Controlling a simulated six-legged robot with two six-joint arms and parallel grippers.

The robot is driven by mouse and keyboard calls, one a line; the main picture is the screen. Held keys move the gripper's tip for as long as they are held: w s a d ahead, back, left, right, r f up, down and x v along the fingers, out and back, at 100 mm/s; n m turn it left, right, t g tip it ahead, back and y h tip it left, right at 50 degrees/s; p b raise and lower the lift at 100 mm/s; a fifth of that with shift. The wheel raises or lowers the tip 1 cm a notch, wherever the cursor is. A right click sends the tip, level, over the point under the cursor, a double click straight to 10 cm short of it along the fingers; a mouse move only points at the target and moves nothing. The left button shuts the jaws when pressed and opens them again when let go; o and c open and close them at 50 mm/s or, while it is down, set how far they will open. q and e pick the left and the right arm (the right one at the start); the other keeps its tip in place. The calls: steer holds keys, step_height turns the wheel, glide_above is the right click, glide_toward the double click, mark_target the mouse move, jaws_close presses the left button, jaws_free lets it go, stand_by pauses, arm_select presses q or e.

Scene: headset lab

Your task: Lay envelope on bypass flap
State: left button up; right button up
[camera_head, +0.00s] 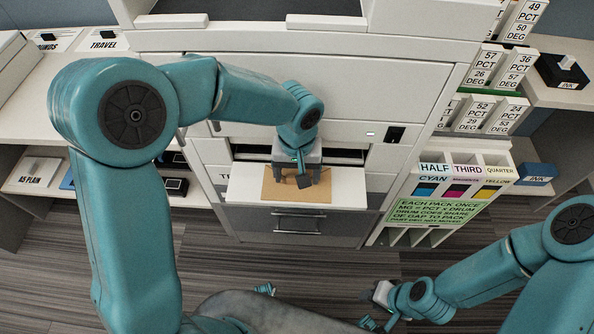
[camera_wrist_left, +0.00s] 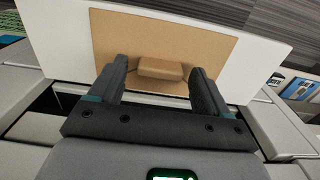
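The brown envelope (camera_head: 284,193) lies flat on the white bypass flap (camera_head: 242,189), which sticks out open from the front of the white machine. In the left wrist view, the envelope (camera_wrist_left: 205,35) has a small raised brown block (camera_wrist_left: 160,67) on it, and the flap (camera_wrist_left: 66,42) shows around it. My left gripper (camera_head: 302,181) is over the envelope. Its fingers are apart, one on each side of the block, with a visible gap to it. My right gripper (camera_head: 374,293) is low at the front, away from the flap; its finger gap is unclear.
A drawer (camera_head: 298,222) with a handle is below the flap. A rack of coloured packs (camera_head: 461,187) with a green sign (camera_head: 433,217) stands right of the machine. Shelves with labelled trays (camera_head: 36,176) are at the left. The floor in front is largely clear.

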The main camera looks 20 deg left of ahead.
arm_select(q)
steer(key=shift+r+p, duration=0.3)
step_height(320, 180, up, 12)
steer(key=p, duration=0.2)
steer(key=shift+r, duration=0.15)
stand_by(0.4)
